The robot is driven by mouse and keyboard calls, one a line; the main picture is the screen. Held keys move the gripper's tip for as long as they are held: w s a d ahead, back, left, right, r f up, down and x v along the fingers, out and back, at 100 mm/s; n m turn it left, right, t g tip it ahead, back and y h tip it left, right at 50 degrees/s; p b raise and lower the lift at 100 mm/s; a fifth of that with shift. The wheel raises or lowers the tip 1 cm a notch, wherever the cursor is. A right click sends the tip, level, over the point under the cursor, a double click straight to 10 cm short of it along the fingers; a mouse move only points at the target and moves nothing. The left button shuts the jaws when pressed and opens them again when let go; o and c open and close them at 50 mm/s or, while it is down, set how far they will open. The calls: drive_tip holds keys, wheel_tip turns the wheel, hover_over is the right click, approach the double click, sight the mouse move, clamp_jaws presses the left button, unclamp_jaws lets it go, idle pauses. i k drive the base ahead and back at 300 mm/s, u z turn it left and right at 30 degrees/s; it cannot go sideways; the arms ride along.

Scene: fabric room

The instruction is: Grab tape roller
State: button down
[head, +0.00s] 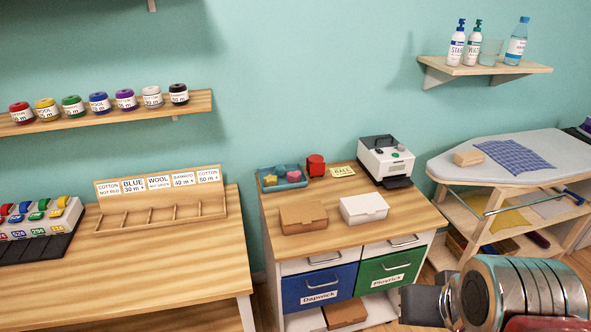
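A small red object with a dark top (315,165) stands on the wooden top of the middle cabinet, near the wall. It looks like the tape roller, but it is too small to be sure. It sits between a blue-grey tray and a yellow card. My arm fills the lower right corner. A dark block at its left end (425,305) may be my gripper, in front of and below the cabinet top, well apart from the red object. No fingertips can be made out.
On the cabinet top (336,231) stand a brown box (303,217), a white box (364,208), the tray (282,178), the yellow card (342,171) and a white label printer (386,160). An ironing board (505,160) is at right, a wooden table (150,270) at left.

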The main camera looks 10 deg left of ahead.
sight(316, 167)
drive_tip(key=u, duration=0.4)
drive_tip(key=i, duration=1)
drive_tip(key=u, duration=0.25)
drive_tip(key=k, duration=0.75)
drive_tip(key=u, duration=0.65)
drive_tip(key=k, duration=0.6)
drive_tip(key=u, duration=0.4)
drive_tip(key=i, duration=1.05)
drive_tip(key=u, duration=0.1)
